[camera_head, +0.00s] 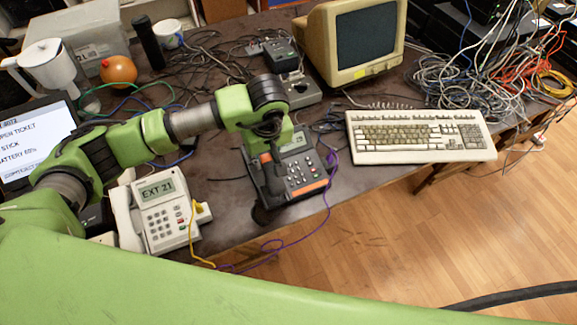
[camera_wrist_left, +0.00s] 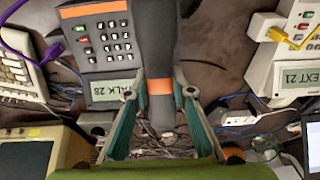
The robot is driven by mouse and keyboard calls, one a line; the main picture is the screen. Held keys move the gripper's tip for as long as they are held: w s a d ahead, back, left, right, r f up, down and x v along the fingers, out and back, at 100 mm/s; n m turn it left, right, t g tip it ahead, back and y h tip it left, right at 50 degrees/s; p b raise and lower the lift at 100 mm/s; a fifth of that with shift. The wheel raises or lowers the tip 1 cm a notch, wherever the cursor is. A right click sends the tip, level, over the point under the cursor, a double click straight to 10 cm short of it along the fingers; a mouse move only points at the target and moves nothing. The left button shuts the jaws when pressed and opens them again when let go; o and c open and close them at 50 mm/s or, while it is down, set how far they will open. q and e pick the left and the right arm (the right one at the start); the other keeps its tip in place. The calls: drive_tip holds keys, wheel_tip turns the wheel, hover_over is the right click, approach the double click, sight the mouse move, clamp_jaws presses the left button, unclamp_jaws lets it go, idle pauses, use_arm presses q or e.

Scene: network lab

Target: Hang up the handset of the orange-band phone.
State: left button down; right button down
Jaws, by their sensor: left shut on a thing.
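The orange-band phone (camera_head: 307,174) is dark grey with an orange stripe along its front edge and stands near the table's front edge. In the left wrist view its body (camera_wrist_left: 105,45) shows a screen reading TALK 28. Its dark handset (camera_head: 268,174), with an orange ring, lies lengthwise along the phone's cradle side. My left gripper (camera_head: 267,148) is over the handset. In the left wrist view the fingers (camera_wrist_left: 159,92) are on both sides of the handset (camera_wrist_left: 152,40), shut on it around the ring. I cannot tell whether the handset touches the cradle. My right gripper is not in view.
A white phone (camera_head: 165,212) reading EXT 21 stands left of the orange-band phone, with a yellow cable. A beige keyboard (camera_head: 415,137) and monitor (camera_head: 355,45) are to the right. A purple cable (camera_head: 328,200) runs past the phone. Tangled cables lie behind.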

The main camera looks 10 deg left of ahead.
use_arm(q)
drive_tip(key=shift+w+a+f+b, duration=0.1)
drive_tip(key=shift+a+f+b, duration=0.2)
drive_tip(key=shift+a+f, duration=0.2)
drive_tip(key=shift+f, duration=0.35)
drive_tip(key=shift+b+x, duration=0.55)
drive_tip(key=shift+x, duration=0.2)
drive_tip(key=shift+w+d+f, duration=0.1)
drive_tip(key=shift+w+f, duration=0.05)
drive_tip(key=shift+f, duration=0.45)
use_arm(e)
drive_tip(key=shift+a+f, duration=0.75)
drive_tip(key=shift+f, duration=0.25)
use_arm(q)
drive_tip(key=shift+b, duration=0.35)
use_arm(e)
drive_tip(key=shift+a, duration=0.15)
use_arm(q)
drive_tip(key=shift+f+b, duration=0.1)
drive_tip(key=shift+b, duration=0.2)
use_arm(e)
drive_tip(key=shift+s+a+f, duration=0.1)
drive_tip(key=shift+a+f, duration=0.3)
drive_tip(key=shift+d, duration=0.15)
